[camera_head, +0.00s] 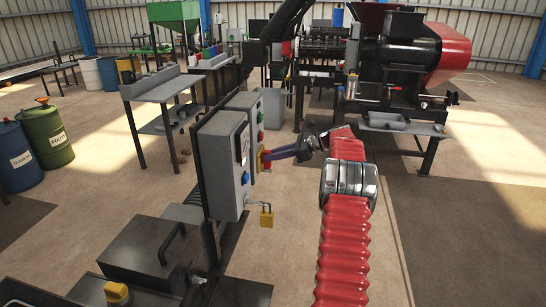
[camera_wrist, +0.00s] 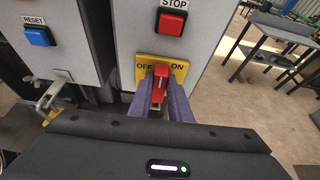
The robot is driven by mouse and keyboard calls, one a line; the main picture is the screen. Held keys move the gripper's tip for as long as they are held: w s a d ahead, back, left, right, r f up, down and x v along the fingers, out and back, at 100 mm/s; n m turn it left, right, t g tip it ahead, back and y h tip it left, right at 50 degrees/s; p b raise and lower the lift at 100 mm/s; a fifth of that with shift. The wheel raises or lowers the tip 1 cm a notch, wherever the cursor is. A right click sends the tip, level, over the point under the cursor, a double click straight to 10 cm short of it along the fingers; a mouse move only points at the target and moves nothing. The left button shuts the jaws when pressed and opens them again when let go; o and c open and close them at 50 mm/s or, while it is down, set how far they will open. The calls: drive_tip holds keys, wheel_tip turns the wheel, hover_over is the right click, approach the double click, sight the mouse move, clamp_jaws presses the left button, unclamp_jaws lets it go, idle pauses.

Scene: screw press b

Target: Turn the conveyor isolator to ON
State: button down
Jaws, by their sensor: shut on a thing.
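The conveyor isolator is a red handle (camera_wrist: 160,74) on a yellow plate (camera_wrist: 178,67) marked OFF at left and ON at right. In the wrist view the handle stands roughly upright between the two words. My gripper (camera_wrist: 160,88) has its purple fingers closed on either side of the red handle, and they hide part of it. In the head view my gripper (camera_head: 277,154) reaches from the right to the yellow plate (camera_head: 262,161) on the side of the farther grey box. The handle is mostly hidden there.
A red STOP button (camera_wrist: 170,21) sits just above the plate. A nearer grey box (camera_head: 225,170) carries a blue RESET button (camera_wrist: 39,36) and a yellow padlock (camera_head: 267,216) on a hasp. A grey table (camera_head: 162,84) stands beyond. Floor right of the boxes is clear.

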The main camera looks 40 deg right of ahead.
drive_tip(key=shift+a+f, duration=0.1)
drive_tip(key=shift+f, duration=0.15)
drive_tip(key=c, duration=2)
unclamp_jaws()
drive_tip(key=o, duration=0.4)
drive_tip(key=shift+r, duration=0.1)
drive_tip(key=shift+c, duration=0.2)
drive_tip(key=shift+r, duration=0.1)
drive_tip(key=v, duration=1.3)
drive_tip(key=shift+s+d, duration=0.15)
drive_tip(key=shift+d, duration=0.2)
